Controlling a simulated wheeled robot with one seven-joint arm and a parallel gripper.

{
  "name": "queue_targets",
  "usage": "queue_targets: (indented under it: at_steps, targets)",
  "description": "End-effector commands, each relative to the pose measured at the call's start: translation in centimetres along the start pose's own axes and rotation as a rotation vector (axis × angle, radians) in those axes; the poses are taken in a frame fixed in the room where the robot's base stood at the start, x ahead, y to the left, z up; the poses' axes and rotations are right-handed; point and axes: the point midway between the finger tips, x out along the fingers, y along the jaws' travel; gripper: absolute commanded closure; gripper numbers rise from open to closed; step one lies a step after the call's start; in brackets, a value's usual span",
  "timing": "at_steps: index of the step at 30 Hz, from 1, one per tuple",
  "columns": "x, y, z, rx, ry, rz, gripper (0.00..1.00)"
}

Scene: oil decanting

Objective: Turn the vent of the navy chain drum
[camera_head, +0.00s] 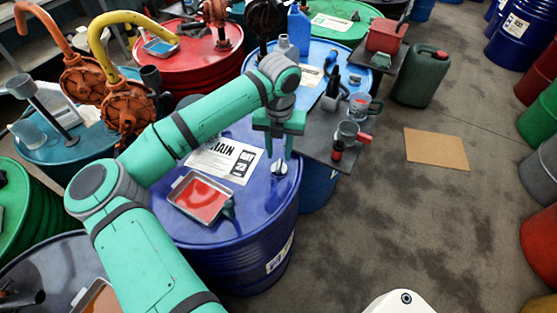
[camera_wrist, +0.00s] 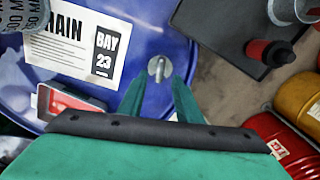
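The navy drum (camera_head: 255,215) stands in the middle of the head view, with a paper sign (camera_head: 240,163) on its lid reading "…AIN" and "BAY 23". The vent (camera_head: 280,169) is a small pale metal fitting near the lid's right edge. In the wrist view the vent (camera_wrist: 159,68) shows a raised upright tab on a round base. My gripper (camera_head: 279,155) points down just above the vent. In the wrist view my gripper (camera_wrist: 160,78) is open, one finger each side of the vent. I cannot tell whether either finger touches it.
A metal tray of red liquid (camera_head: 201,197) sits on the lid, left of the vent. A dark shelf (camera_head: 318,150) with a cup and a red-and-black bottle (camera_head: 337,151) lies close on the right. A blue drum (camera_head: 325,55) stands behind. Floor at right is clear around flat cardboard (camera_head: 436,148).

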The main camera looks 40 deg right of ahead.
Motion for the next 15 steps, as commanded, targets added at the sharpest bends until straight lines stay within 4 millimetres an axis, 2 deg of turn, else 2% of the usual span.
queue_targets:
  at_steps: [3, 6, 10, 15]
  targets:
    - [2.1, 0.0, -0.1, 0.000, 0.003, -0.002, 0.69]
    - [3.4, 0.0, -0.1, 0.000, 0.002, -0.002, 0.69]
    - [4.5, 0.0, -0.1, 0.000, 0.001, -0.002, 0.69]
    - [5.0, 0.0, 0.0, 0.001, 0.000, 0.000, 0.69]
